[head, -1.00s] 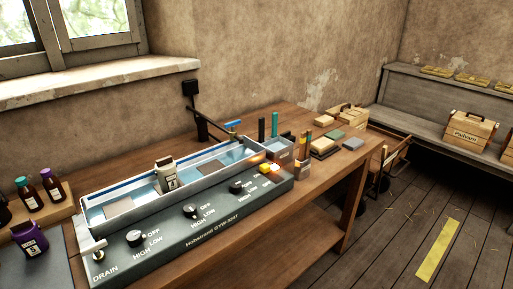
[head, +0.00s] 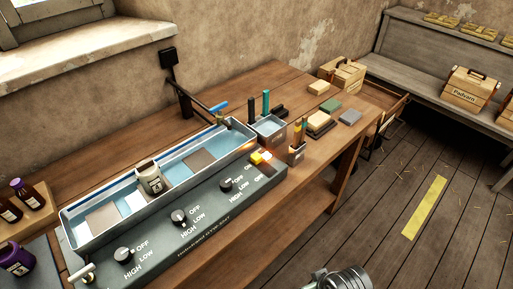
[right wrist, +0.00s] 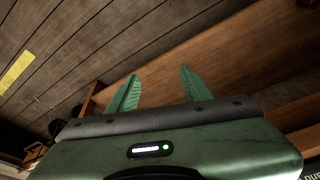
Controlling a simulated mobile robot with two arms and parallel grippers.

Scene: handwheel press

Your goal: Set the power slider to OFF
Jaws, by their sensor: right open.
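The grey control panel (head: 185,222) runs along the front of a long water trough on the wooden bench. My left gripper is not in view.
The floor in front of the bench is mostly clear.

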